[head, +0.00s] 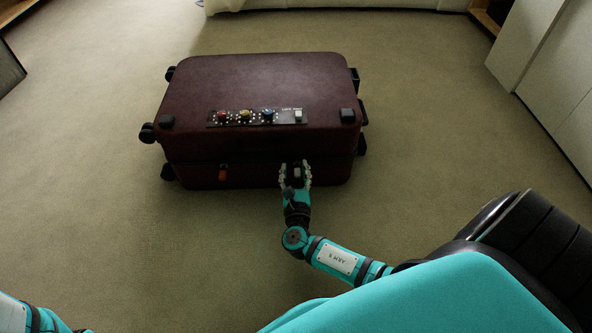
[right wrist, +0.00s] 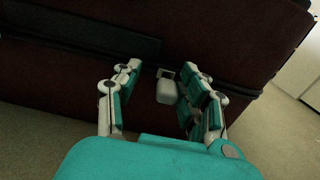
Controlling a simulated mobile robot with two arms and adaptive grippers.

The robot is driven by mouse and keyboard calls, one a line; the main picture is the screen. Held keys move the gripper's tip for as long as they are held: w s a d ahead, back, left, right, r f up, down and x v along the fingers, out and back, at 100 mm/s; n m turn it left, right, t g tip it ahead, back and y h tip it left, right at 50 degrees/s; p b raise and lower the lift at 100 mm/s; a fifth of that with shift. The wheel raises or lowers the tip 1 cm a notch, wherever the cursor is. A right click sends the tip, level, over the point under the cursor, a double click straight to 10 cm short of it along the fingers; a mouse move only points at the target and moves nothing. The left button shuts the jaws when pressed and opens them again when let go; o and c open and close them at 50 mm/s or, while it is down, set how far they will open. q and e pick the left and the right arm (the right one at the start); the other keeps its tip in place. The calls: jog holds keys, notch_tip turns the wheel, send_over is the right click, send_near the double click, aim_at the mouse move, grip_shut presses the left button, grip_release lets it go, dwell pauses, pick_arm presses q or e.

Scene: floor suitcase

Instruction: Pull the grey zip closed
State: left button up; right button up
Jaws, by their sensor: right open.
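The dark red suitcase (head: 262,82) lies flat on the floor, with its zip seam running along the near side. A grey zip pull (head: 297,172) shows at the seam, between the fingers of my right gripper (head: 295,174). In the right wrist view the grey pull (right wrist: 166,88) hangs between the open fingers of my right gripper (right wrist: 160,82), apart from both. An orange-red pull (head: 222,173) sits on the same seam further left. My left gripper is out of the head view; only a bit of my left arm shows at the bottom left corner.
A panel (head: 256,116) with coloured dials and a light switch-like block sits on the lid. The suitcase has black wheels and corner pieces. Carpet (head: 90,240) around it is clear. White furniture (head: 545,70) stands at the right.

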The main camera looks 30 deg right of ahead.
jog(key=shift+d, duration=0.1)
jog(key=shift+s+r, duration=0.1)
jog(key=shift+r, duration=0.2)
notch_tip(320, 180, up, 9)
jog(key=shift+r, duration=0.15)
dwell(0.6)
